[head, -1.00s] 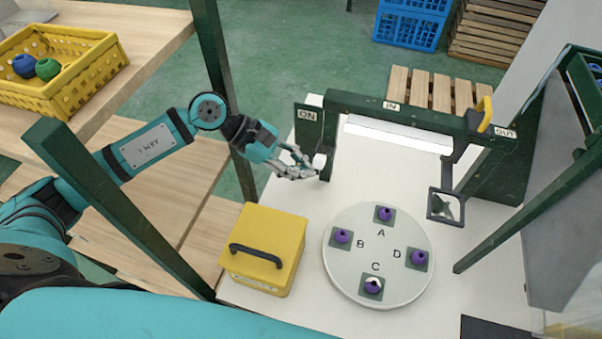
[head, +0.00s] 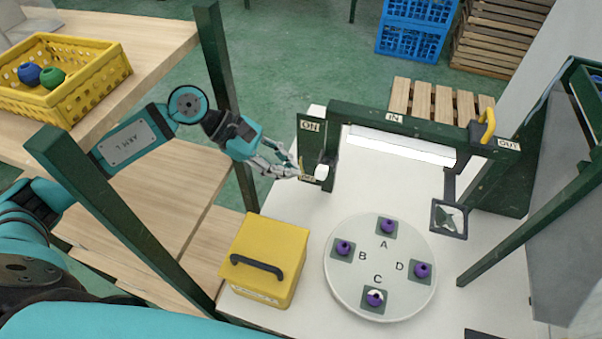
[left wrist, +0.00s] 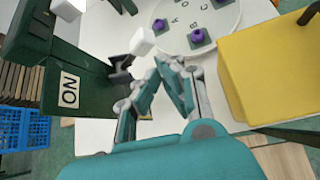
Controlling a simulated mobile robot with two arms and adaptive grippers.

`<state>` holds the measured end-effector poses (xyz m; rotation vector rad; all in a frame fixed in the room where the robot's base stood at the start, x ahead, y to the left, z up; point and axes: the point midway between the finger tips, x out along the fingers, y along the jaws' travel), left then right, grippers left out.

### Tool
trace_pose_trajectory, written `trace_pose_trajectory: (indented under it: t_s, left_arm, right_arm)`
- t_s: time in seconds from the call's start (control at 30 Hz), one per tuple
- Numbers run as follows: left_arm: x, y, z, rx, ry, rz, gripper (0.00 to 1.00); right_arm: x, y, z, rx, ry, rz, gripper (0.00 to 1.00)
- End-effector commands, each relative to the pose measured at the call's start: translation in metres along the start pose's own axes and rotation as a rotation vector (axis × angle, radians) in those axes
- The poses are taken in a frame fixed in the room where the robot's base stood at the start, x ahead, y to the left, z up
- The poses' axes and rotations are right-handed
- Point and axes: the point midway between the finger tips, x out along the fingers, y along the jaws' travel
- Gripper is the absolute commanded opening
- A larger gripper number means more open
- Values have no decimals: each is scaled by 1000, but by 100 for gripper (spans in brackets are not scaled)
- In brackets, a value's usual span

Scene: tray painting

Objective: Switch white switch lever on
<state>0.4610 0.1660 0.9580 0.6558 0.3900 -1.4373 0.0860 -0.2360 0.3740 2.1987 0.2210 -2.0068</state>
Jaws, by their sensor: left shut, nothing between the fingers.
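The white switch lever (head: 322,171) is a small white block on the dark green post beside the "ON" label (head: 310,126). It also shows in the left wrist view (left wrist: 142,42), just beyond the fingers. My left gripper (head: 297,173) is shut and empty. Its fingertips are just left of the lever in the head view; I cannot tell whether they touch it. In the left wrist view my left gripper (left wrist: 158,80) shows with its fingers below the lever. My right gripper is in neither view.
A green frame (head: 400,118) with a white light bar (head: 400,142) spans the white table. A round plate (head: 345,285) bears several purple balls on pads marked A to D. A yellow box (head: 265,258) stands front left. A yellow basket (head: 80,95) is on the wooden shelf.

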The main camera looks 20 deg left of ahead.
Motion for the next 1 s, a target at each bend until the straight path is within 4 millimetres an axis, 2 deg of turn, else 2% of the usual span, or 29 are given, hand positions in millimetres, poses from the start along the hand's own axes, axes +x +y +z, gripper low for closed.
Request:
trace_pose_trajectory:
  t_s: [0.03,0.2,0.4,1.0]
  left_arm:
    - [-13,0,-1,-1,5,2,0]
    - [-47,0,-1,-1,3,1,0]
    - [-71,0,0,0,1,0,0]
    - [-77,0,0,1,-1,-1,0]
  right_arm:
    - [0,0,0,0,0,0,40]
    - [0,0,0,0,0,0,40]
    - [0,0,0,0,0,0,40]
    - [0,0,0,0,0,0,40]
